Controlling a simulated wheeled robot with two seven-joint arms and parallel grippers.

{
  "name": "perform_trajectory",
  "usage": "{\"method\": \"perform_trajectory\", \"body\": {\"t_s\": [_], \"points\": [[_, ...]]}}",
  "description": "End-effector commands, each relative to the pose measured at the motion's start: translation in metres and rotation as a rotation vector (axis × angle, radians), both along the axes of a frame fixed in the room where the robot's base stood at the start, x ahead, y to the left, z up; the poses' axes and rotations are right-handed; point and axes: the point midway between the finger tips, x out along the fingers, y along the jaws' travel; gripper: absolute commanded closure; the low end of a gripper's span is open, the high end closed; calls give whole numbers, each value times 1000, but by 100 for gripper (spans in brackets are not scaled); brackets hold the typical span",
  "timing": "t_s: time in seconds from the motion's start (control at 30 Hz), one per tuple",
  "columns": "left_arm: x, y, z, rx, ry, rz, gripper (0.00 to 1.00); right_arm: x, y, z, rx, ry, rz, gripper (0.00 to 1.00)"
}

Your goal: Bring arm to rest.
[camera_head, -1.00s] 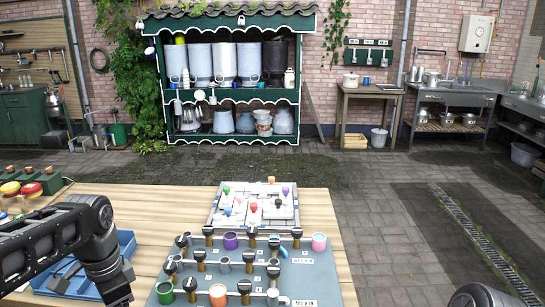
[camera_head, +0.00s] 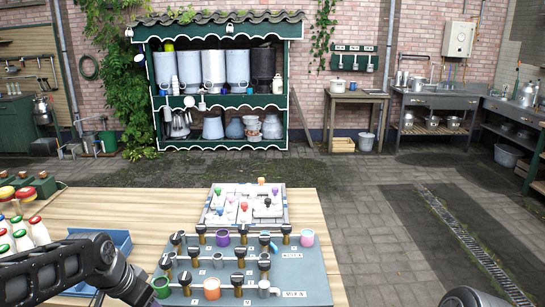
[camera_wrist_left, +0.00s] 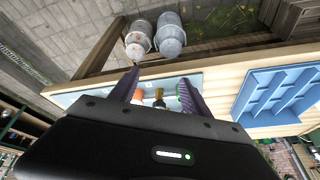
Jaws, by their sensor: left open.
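My left arm (camera_head: 75,262) comes in from the left over the front of the wooden table and bends downward at the lower left, beside the blue-grey board. Its gripper is cut off at the bottom of the head view. In the left wrist view my left gripper (camera_wrist_left: 158,82) has its two dark fingers spread apart, with nothing held between them. An orange cup (camera_wrist_left: 139,96) and a green cup (camera_wrist_left: 184,92) show beyond the fingers. A small dark part of my right arm shows at the lower right edge; the right gripper is not seen.
The blue-grey board (camera_head: 318,282) with dark knobs and cups lies near the arm's end. A white tray with coloured pegs (camera_head: 207,215) lies behind it. Bottles (camera_head: 39,232) stand at the left by a blue divided tray (camera_head: 122,240). Paved floor (camera_head: 395,235) at right is clear.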

Motion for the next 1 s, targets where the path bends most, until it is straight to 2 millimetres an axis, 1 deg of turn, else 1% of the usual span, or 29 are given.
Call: {"method": "perform_trajectory", "body": {"t_s": [0.03,0.07,0.1,0.17,0.2,0.27,0.3,0.37,0.4,0.47,0.5,0.53,0.57,0.6,0.7,0.73,0.8,0.83,0.9,1.0], "points": [[6,-11,-18,-39,-13,31,44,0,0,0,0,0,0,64],[10,-18,-29,-65,-25,55,44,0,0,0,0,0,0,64],[15,-29,-46,-104,-37,90,44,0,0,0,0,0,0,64],[19,-49,-77,-172,-48,150,44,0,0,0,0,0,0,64],[18,-65,-103,-222,-49,198,44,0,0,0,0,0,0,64],[8,-90,-145,-296,-32,278,44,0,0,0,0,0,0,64],[-3,-106,-173,-339,-14,333,44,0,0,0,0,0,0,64],[-26,-127,-212,-385,22,406,44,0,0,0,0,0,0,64],[-45,-140,-236,-407,52,449,44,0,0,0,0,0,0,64],[-77,-157,-267,-424,107,500,44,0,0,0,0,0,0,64],[-100,-166,-285,-427,146,523,44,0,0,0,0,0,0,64],[-118,-173,-297,-425,178,534,44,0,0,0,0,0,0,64],[-135,-178,-307,-420,209,540,44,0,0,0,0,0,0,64],[-156,-185,-318,-412,250,540,44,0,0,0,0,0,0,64],[-200,-198,-336,-391,349,526,44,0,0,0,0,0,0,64],[-210,-201,-340,-387,371,521,44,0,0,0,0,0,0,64],[-227,-206,-347,-378,410,510,44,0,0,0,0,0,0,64],[-231,-207,-349,-376,420,507,44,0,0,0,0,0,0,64],[-236,-210,-351,-374,433,501,44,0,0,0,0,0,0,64],[-237,-211,-351,-374,432,497,44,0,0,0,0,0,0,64]]}}
